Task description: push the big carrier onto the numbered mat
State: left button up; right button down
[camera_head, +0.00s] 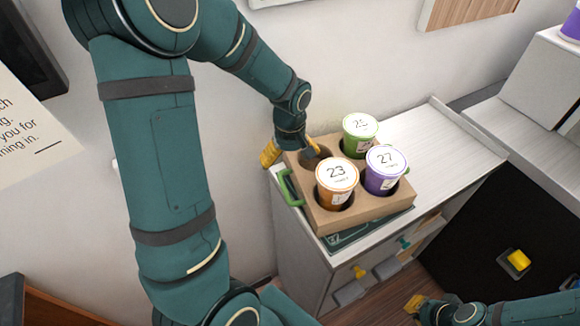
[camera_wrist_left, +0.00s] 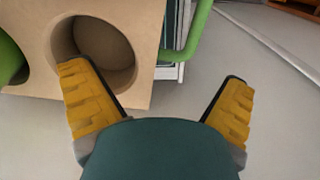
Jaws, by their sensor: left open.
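The big carrier (camera_head: 320,215) is a tan block on the white counter, with a green handle (camera_head: 290,188) at its left end. It holds an orange cup 23 (camera_head: 337,182), a green cup 25 (camera_head: 359,135) and a purple cup 27 (camera_head: 384,170); its back-left hole is empty. The dark green mat (camera_head: 350,235) shows under its front edge; most of the mat is hidden. My left gripper (camera_head: 291,150) is open at the carrier's back-left corner. In the left wrist view, one finger overlaps the carrier (camera_wrist_left: 145,75) beside the empty hole; contact is unclear. My right gripper (camera_head: 414,304) is low, partly visible.
The wall stands close behind the carrier. The white counter (camera_head: 450,150) is clear to the right, with a raised strip near its far end. Drawers with yellow and teal knobs are below. A yellow object (camera_head: 518,260) lies on a black surface at right.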

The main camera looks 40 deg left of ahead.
aim_at(290, 169)
pick_arm(q)
jog(key=shift+f, duration=1.7)
jog(key=shift+c, duration=0.3)
jog(key=c, duration=1.3)
